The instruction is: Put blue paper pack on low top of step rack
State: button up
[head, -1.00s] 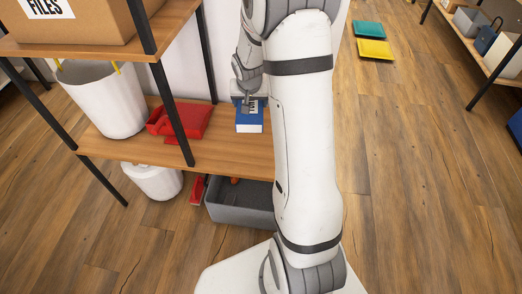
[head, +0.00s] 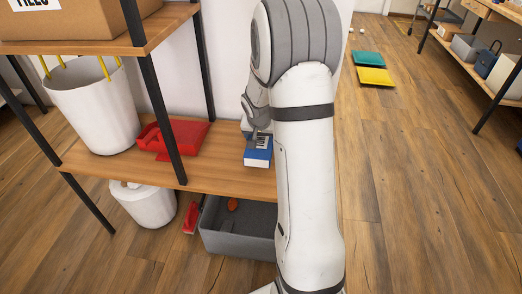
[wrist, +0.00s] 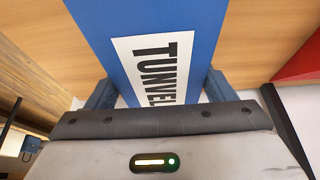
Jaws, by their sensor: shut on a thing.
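The blue paper pack (head: 258,152) has a white label and is at the step rack's low wooden top (head: 222,172), right of a red item. Whether it rests on the board or hangs just above it I cannot tell. My gripper (head: 258,138) is shut on the pack from above, partly hidden by my arm.
A red dustpan-like item (head: 187,134) and a white bin (head: 95,110) stand on the low top. A grey crate (head: 235,240) and a white pot (head: 143,205) are beneath. Black posts (head: 160,110) and an upper shelf with a box rise at left.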

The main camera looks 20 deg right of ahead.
notch_tip(320, 180, down, 4)
jog(key=shift+f+b, duration=0.15)
jog(key=shift+b, duration=0.7)
jog(key=shift+f, duration=0.1)
jog(key=shift+f, duration=0.1)
jog(key=o, duration=1.3)
